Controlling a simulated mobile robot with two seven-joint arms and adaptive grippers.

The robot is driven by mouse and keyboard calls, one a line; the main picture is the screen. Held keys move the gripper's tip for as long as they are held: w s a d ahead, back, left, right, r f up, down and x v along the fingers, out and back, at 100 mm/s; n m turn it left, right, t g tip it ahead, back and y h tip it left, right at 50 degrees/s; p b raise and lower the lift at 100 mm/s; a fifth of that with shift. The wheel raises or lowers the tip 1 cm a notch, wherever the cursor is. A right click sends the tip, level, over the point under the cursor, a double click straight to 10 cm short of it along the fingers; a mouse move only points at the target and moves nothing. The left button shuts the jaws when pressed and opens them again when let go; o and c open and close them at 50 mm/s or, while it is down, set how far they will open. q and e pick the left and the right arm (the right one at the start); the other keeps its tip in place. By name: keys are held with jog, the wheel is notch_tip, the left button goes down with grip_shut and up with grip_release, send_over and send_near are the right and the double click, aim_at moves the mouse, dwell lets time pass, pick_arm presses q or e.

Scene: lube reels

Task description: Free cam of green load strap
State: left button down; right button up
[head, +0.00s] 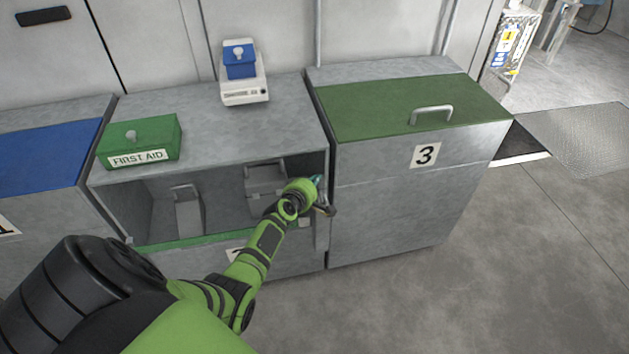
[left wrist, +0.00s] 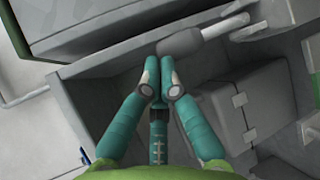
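My left gripper (head: 318,184) is at the right end of the open middle cabinet. In the left wrist view its teal fingers (left wrist: 160,64) meet at the tips, with nothing seen between them. A grey lever with a rounded grip (left wrist: 182,42) lies just past the fingertips; I cannot tell whether they touch it. A dark end of something (head: 326,209) shows beside the gripper in the head view. My right gripper is out of view.
The open cabinet (head: 222,109) holds a grey box (head: 187,212) and another grey container (head: 264,178). A green first aid box (head: 140,142) and a blue-and-white device (head: 243,75) stand on top. Cabinet 3 (head: 400,200) stands to the right. Floor in front is clear.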

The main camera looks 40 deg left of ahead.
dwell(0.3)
pick_arm(q)
jog(key=v, duration=1.2)
dwell(0.4)
